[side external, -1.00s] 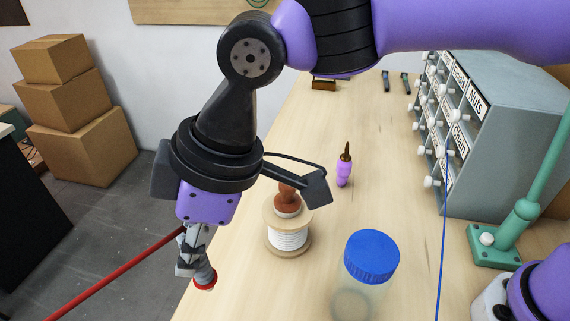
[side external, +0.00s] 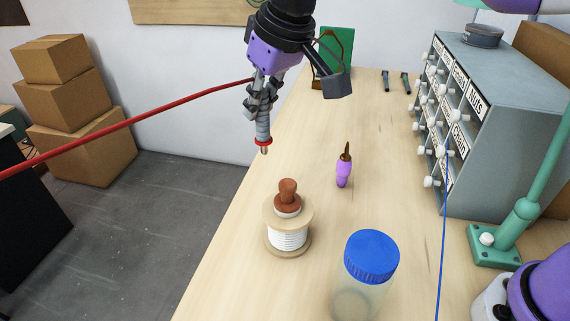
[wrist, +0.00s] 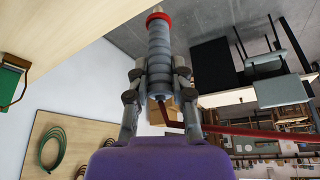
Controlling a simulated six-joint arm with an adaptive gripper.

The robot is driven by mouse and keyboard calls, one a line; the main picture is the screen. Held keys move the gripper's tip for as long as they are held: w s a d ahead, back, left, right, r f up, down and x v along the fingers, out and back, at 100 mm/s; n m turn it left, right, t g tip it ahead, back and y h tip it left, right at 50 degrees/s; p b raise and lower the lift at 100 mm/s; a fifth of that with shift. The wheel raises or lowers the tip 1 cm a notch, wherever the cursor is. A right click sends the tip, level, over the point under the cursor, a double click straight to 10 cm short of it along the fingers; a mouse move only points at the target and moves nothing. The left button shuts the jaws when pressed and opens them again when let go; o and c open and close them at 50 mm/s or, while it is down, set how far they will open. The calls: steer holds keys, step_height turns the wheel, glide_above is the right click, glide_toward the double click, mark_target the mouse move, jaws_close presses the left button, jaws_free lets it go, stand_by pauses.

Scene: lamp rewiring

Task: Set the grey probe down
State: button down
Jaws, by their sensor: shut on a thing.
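My gripper (side external: 262,95) is shut on the grey probe (side external: 263,126), a ribbed grey cylinder with a red ring and a metal tip. The probe hangs tip down, apart from the table, near its left edge in the side view. A red cable runs from it to the left. In the wrist view the probe (wrist: 160,62) sits between both fingers (wrist: 155,85), with its red-ringed end pointing away from my wrist.
A grey drawer cabinet (side external: 500,130) stands at right. A green panel (side external: 338,48) stands at the back. The table's middle is mostly clear.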

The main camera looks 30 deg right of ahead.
steer(key=w+d+f+m+h, duration=0.15)
steer(key=d+m, duration=0.35)
steer(key=d, duration=0.6)
steer(key=w+d+f+m+h, duration=0.15)
steer(key=d+m, duration=0.25)
steer(key=d, duration=0.6)
steer(key=shift+h, duration=0.3)
steer(key=shift+w+d+f, duration=0.45)
steer(key=shift+d+f, duration=1.4)
steer(key=shift+d, duration=0.1)
steer(key=shift+w+d+f, duration=0.5)
steer(key=shift+d+f, duration=1.4)
steer(key=shift+d, duration=0.05)
steer(key=shift+w+d+f, duration=0.45)
steer(key=shift+d+f, duration=1.4)
steer(key=shift+d, duration=0.1)
steer(key=shift+f, duration=0.1)
steer(key=c, duration=0.8)
jaws_free()
steer(key=shift+o, duration=0.2)
